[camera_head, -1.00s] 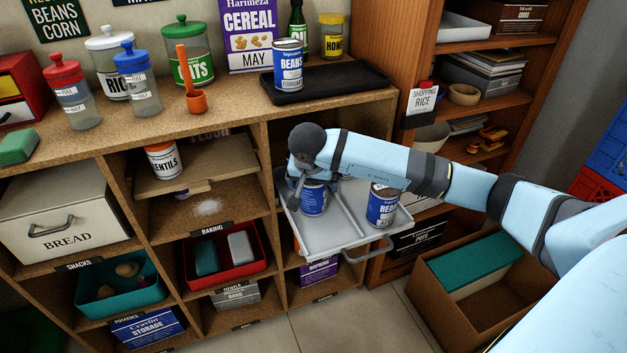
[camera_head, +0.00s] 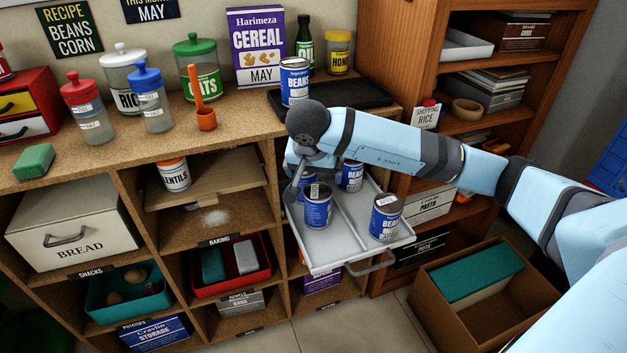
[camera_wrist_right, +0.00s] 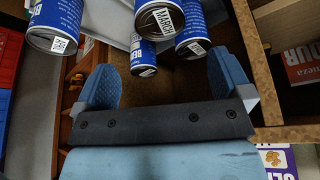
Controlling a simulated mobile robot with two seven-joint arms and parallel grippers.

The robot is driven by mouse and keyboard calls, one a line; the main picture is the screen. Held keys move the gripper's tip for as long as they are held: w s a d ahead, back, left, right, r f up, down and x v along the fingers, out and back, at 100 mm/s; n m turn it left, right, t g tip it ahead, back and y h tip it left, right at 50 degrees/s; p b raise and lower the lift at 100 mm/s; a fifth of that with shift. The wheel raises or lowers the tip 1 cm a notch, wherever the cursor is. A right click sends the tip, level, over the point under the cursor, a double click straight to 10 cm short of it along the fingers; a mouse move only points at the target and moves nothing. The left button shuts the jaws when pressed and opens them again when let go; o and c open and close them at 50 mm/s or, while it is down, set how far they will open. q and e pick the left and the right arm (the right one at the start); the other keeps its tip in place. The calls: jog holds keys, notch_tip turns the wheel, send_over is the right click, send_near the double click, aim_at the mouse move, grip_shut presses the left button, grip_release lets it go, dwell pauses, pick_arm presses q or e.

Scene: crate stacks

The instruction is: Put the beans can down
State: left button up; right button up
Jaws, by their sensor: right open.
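Several blue cans stand on a pulled-out grey tray (camera_head: 328,250) in the head view. One is a front-left can (camera_head: 318,207), one a right can labelled BEANS (camera_head: 387,218), one a rear can (camera_head: 351,177). Another is partly hidden behind the front-left can. My right gripper (camera_head: 298,182) is at the tray's left side, beside the cans. In the wrist view its fingers (camera_wrist_right: 163,78) are wide apart with nothing between them, and the cans, one marked MARCH (camera_wrist_right: 158,20), lie beyond the fingertips. My left gripper is not in view.
The tray sits in an open shelf compartment with wooden walls close to my right gripper. A black tray (camera_head: 345,97) lies on the counter above. A cardboard box (camera_head: 440,300) stands on the floor at right. The tray has some bare floor at its front.

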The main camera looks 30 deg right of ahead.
jog(key=s+a+f+m+g+y, duration=0.1)
jog(key=s+a+f+g+y, duration=0.15)
jog(key=s+a+y, duration=0.65)
jog(key=s+a+f+m+g+y, duration=0.25)
jog(key=s+a, duration=0.25)
jog(key=a, duration=0.8)
jog(key=s+a+r+m+g+y, duration=0.2)
jog(key=s+a+r+m+y, duration=0.45)
jog(key=y, duration=0.25)
notch_tip(320, 180, up, 6)
jog(key=m+t+y, duration=0.6)
jog(key=m+t, duration=0.3)
jog(key=m, duration=0.6)
jog(key=d+f+m+t+h, duration=0.3)
jog(key=m+t+h, duration=0.3)
jog(key=m, duration=1.1)
jog(key=d+f+m+t+h, duration=0.4)
jog(key=m+h, duration=0.5)
jog(key=m, duration=0.9)
notch_tip(320, 180, down, 2)
jog(key=shift+w+t, duration=0.35)
jog(key=shift+t, duration=0.55)
jog(key=shift+d, duration=0.1)
